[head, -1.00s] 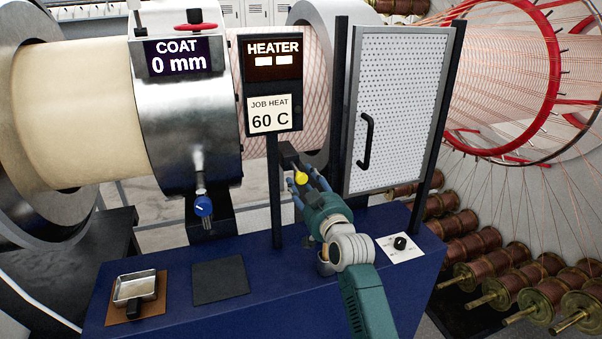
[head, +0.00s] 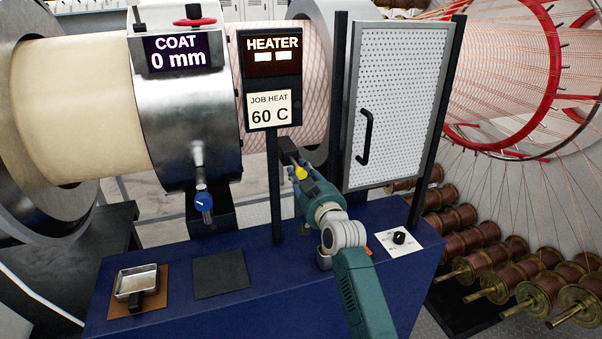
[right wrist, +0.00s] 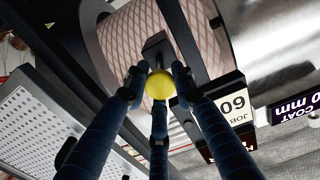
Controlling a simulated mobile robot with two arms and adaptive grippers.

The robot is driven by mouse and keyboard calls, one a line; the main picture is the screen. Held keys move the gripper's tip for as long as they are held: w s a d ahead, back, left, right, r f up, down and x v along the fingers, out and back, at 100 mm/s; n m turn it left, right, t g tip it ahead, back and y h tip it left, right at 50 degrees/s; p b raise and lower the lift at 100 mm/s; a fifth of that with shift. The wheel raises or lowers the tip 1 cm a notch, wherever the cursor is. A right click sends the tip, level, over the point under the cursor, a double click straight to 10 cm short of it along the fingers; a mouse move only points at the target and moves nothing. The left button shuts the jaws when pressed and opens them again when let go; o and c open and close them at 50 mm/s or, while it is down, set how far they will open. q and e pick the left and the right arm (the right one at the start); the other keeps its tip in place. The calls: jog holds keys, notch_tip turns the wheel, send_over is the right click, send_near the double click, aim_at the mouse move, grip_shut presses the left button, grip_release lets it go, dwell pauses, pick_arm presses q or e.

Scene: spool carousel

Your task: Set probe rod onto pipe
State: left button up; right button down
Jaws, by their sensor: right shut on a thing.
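The probe rod has a yellow ball knob (head: 300,172), and a dark piece (head: 288,150) shows just behind it, beside the heater post. My right gripper (head: 301,176) is shut on the probe rod's yellow knob. The right wrist view shows the fingers around the knob (right wrist: 160,85), with the dark piece (right wrist: 157,46) beyond it. The pipe (head: 313,90), with a pinkish crosshatched surface, lies behind the heater display; it also fills the middle of the right wrist view (right wrist: 130,40). I cannot tell whether the rod touches it. My left gripper is out of view.
A perforated door (head: 405,100) stands close on the right. A dark mat (head: 220,273) is bare.

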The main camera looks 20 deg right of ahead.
jog(key=shift+w+a+r+b, duration=0.15)
jog(key=shift+w+b, duration=0.5)
jog(key=shift+w, duration=0.95)
jog(key=c, duration=1.4)
grip_release()
jog(key=shift+s+r, duration=0.1)
jog(key=shift+s, duration=0.05)
jog(key=shift+c, duration=0.2)
jog(key=shift+s+f, duration=0.2)
jog(key=shift+s, duration=0.35)
jog(key=s, duration=1.1)
jog(key=shift+d+r, duration=0.15)
jog(key=shift+d, duration=0.1)
jog(key=shift+o, duration=0.2)
